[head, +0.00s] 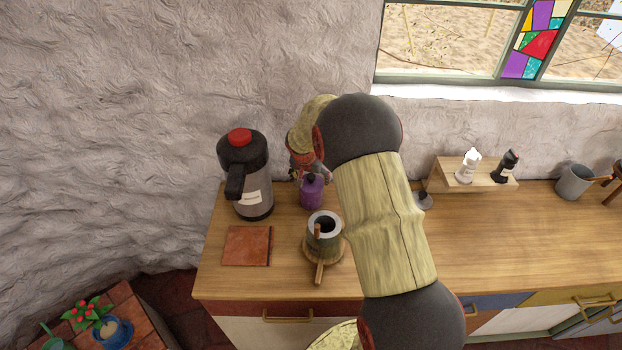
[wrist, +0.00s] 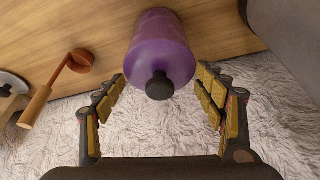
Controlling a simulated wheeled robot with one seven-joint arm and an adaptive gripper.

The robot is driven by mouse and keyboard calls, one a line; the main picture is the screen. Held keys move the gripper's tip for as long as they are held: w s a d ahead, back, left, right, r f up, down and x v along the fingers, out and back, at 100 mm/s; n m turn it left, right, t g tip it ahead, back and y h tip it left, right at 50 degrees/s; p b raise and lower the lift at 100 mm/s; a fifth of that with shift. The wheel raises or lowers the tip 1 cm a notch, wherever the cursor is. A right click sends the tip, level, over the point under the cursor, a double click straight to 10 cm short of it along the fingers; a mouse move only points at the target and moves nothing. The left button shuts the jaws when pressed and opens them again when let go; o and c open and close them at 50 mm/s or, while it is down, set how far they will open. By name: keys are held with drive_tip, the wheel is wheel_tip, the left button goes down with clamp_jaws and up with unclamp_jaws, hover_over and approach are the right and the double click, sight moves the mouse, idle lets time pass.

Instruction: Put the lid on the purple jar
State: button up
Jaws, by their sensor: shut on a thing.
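The purple jar (head: 311,196) stands upright on the wooden counter, right of the flask. Its lid (wrist: 161,70), purple with a black knob, sits at the top of the jar, lined up with it; I cannot make out a seam between them. My gripper (head: 311,178) is at the top of the jar, partly hidden behind my own arm in the head view. In the wrist view my gripper's fingers (wrist: 162,82) are on either side of the lid, with the knob pointing toward the palm. They are shut on the lid.
A flask with a red top (head: 244,175) stands left of the jar. A dark pot with a wooden handle (head: 322,243) stands in front, beside a reddish square tile (head: 247,246). A small shelf (head: 492,181) holds two shakers at the right. The counter's right part is mostly clear.

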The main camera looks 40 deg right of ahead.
drive_tip(key=o, duration=1.2)
drive_tip(key=shift+o, duration=1.4)
drive_tip(key=shift+r, duration=0.15)
drive_tip(key=shift+r+p, duration=1.5)
drive_tip(key=shift+r, duration=1.9)
